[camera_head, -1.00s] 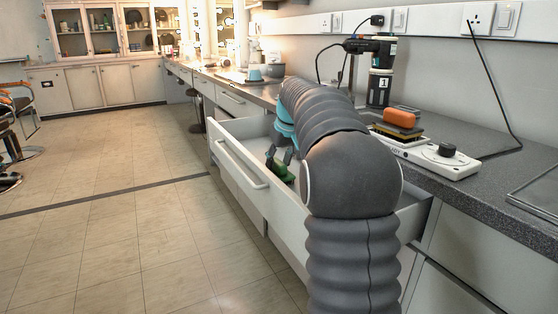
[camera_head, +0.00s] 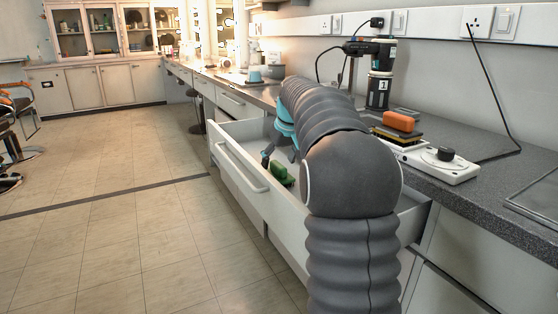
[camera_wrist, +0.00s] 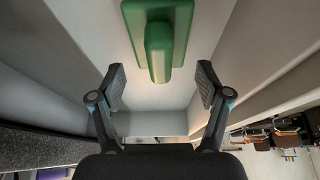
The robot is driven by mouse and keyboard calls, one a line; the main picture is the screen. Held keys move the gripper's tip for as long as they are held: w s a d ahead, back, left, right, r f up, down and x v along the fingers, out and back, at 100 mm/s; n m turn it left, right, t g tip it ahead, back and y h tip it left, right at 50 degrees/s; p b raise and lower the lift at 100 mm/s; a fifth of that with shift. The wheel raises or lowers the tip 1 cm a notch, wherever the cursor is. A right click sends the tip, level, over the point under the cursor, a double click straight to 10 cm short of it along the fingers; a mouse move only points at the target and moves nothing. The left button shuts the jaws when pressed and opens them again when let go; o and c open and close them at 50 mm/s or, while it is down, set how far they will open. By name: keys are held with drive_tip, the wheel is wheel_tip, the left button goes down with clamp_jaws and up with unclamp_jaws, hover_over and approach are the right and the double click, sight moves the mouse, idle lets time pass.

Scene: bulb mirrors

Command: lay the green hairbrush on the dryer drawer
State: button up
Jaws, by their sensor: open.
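The green hairbrush (camera_head: 282,174) lies inside the open white drawer (camera_head: 236,165), partly hidden behind my arm in the head view. In the wrist view, the green hairbrush (camera_wrist: 158,45) shows at the top, over the pale drawer floor. My gripper (camera_head: 279,156) is just above the hairbrush in the head view. In the wrist view, my gripper (camera_wrist: 161,80) has its two dark fingers wide apart, with a gap on each side of the brush's narrow part. The fingers hold nothing.
The grey counter (camera_head: 465,195) runs along the right.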

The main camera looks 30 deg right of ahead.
drive_tip(key=shift+r+p, duration=2.6)
drive_tip(key=shift+r, duration=0.45)
drive_tip(key=shift+f, duration=0.1)
drive_tip(key=v, duration=1.2)
drive_tip(key=s+a+f, duration=0.1)
drive_tip(key=s+a, duration=0.7)
drive_tip(key=a, duration=0.1)
drive_tip(key=s+a+f, duration=0.5)
drive_tip(key=s+f, duration=0.4)
drive_tip(key=s, duration=0.3)
drive_tip(key=s+a+f+t, duration=0.1)
drive_tip(key=s+a+f, duration=0.4)
drive_tip(key=s+f, duration=0.5)
drive_tip(key=s, duration=0.2)
drive_tip(key=shift+s+a+f, duration=0.15)
drive_tip(key=shift+s+a, duration=0.15)
